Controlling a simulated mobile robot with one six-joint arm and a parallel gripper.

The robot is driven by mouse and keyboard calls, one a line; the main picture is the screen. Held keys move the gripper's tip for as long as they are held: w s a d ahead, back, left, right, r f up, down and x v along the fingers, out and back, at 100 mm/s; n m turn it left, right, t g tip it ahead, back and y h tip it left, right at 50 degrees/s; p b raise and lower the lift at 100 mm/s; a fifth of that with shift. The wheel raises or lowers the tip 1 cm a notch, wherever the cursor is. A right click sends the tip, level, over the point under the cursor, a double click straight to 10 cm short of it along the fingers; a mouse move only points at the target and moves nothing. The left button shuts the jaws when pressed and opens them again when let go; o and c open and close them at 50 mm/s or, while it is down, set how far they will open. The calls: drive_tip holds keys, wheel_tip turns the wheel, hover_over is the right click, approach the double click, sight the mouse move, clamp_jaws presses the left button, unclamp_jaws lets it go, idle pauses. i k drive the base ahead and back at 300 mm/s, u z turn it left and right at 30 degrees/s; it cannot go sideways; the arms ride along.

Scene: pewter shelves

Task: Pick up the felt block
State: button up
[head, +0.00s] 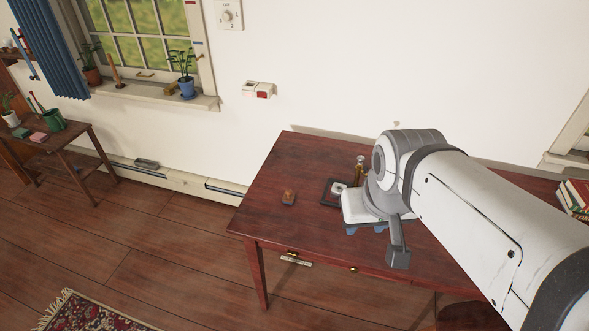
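Whether the fingers are apart or closed is not clear.
A dark square tray (331,193) and a small brass-coloured bottle (360,165) stand beside my wrist. Books (574,197) are at the right. A side table (75,132) at left holds a green mug (53,120) and small pink and green blocks. The desk around the brown block is clear.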

sight(288, 198)
drive_tip(key=i, duration=1)
